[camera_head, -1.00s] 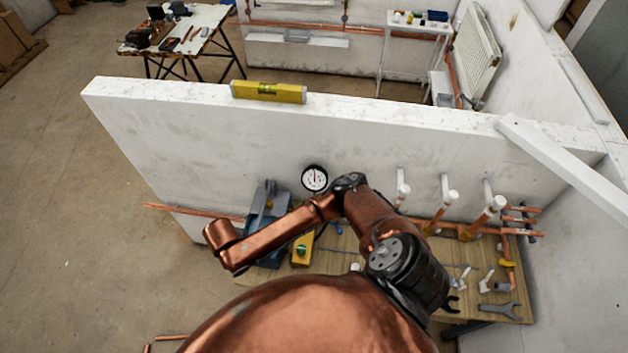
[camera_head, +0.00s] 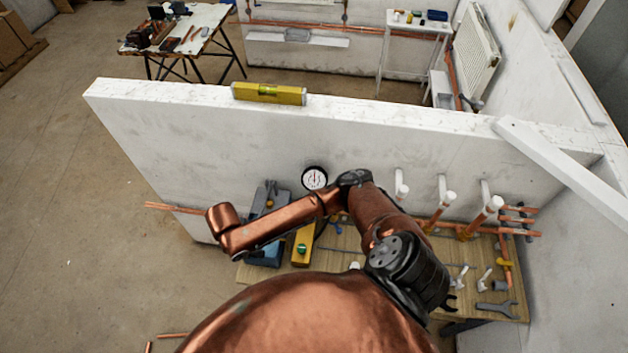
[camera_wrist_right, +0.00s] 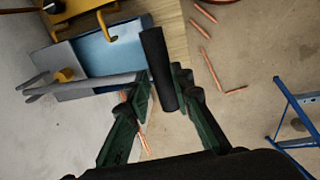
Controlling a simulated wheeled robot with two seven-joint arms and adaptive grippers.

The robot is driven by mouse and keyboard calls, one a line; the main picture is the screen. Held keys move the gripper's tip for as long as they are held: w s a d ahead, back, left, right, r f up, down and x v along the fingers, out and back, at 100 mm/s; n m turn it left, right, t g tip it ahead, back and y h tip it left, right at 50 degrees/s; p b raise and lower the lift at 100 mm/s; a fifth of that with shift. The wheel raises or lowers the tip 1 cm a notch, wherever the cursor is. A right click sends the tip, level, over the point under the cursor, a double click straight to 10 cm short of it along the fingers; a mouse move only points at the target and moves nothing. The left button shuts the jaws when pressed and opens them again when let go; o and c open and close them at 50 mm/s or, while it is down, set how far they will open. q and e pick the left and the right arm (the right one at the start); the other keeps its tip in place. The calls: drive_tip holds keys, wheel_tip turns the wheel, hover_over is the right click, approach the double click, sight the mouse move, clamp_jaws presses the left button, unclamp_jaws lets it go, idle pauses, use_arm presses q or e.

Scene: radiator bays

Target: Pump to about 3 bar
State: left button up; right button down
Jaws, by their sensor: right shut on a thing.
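A round white gauge (camera_head: 314,178) with a black rim hangs on the low wall. Its needle points about straight up; its figures are too small to read. The blue test pump (camera_head: 264,254) stands at the bench's left end, partly behind my right arm. It also shows in the right wrist view (camera_wrist_right: 112,44), with its grey lever bar beside it. My right gripper (camera_wrist_right: 160,88) is shut on the black pump handle (camera_wrist_right: 158,66), beside the blue tank. The arm hides this hand in the head view. My left gripper is not in view.
A yellow box (camera_head: 303,246) stands right of the pump. White-capped copper pipes (camera_head: 440,210) rise along the wall; a wrench (camera_head: 496,309) lies on the bench's right. A yellow level (camera_head: 268,93) rests on the wall top. Copper offcuts (camera_wrist_right: 237,90) lie on the floor.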

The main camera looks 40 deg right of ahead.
drive_tip(key=shift+w+d, duration=0.4)
drive_tip(key=shift+d, duration=0.25)
drive_tip(key=c, duration=2.7)
unclamp_jaws()
drive_tip(key=shift+w+d+r+g+y, duration=0.1)
drive_tip(key=shift+d+r, duration=0.05)
drive_tip(key=shift+r, duration=0.45)
drive_tip(key=shift+w+d+r+g+y, duration=0.1)
drive_tip(key=shift+d+r, duration=0.1)
drive_tip(key=shift+r, duration=0.35)
drive_tip(key=shift+w+d+r+g+y, duration=0.1)
drive_tip(key=shift+d+r, duration=0.05)
drive_tip(key=shift+r, duration=0.45)
drive_tip(key=shift+c, duration=0.2)
drive_tip(key=shift+a, duration=0.1)
clamp_jaws()
drive_tip(key=o, duration=0.6)
unclamp_jaws()
drive_tip(key=o, duration=0.4)
drive_tip(key=shift+w+d+f, duration=0.1)
drive_tip(key=shift+d+f, duration=0.1)
drive_tip(key=shift+a, duration=0.15)
